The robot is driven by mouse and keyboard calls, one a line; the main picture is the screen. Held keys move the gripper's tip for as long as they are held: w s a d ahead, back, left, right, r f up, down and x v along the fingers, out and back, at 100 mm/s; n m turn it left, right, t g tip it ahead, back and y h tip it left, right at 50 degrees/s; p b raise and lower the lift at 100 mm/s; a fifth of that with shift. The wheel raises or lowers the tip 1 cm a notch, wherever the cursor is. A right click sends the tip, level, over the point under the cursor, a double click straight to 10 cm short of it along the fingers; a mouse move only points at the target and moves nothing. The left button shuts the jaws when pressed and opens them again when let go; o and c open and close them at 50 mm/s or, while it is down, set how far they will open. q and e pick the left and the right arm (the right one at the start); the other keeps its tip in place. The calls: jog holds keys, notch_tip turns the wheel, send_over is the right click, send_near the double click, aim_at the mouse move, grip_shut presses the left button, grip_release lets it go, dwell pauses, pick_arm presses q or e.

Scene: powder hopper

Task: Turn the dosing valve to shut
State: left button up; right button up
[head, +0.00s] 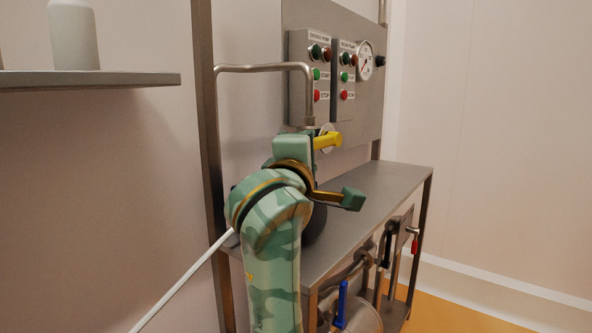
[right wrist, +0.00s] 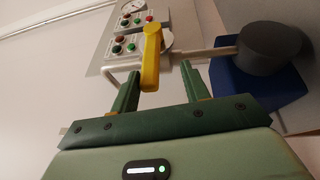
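A yellow lever handle (head: 327,140), which looks like the dosing valve's handle, sticks out in front of a round pale plate below the control boxes in the head view. In the right wrist view the yellow handle (right wrist: 151,62) stands between the two dark green fingers of my right gripper (right wrist: 159,70). The fingers are apart, with a visible gap on each side of the handle. In the head view my camouflage-green arm hides part of the bench and the area just below the handle. My left gripper is not in view. No valve label is readable.
Two control boxes (head: 310,75) and a gauge (head: 365,61) are on the back panel. A bent metal pipe (head: 262,68) stands left of the handle. A steel bench (head: 375,185) lies below, with a blue lever (head: 342,300) and red-handled valve (head: 415,244) underneath. A dark round object (right wrist: 272,48) is beside the right gripper.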

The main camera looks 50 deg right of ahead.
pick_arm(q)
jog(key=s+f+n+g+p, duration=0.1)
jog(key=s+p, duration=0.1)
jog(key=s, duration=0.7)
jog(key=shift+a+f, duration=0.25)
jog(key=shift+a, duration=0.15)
pick_arm(e)
jog(key=v, duration=1.2)
jog(key=shift+s+a, duration=0.2)
jog(key=shift+a, duration=0.1)
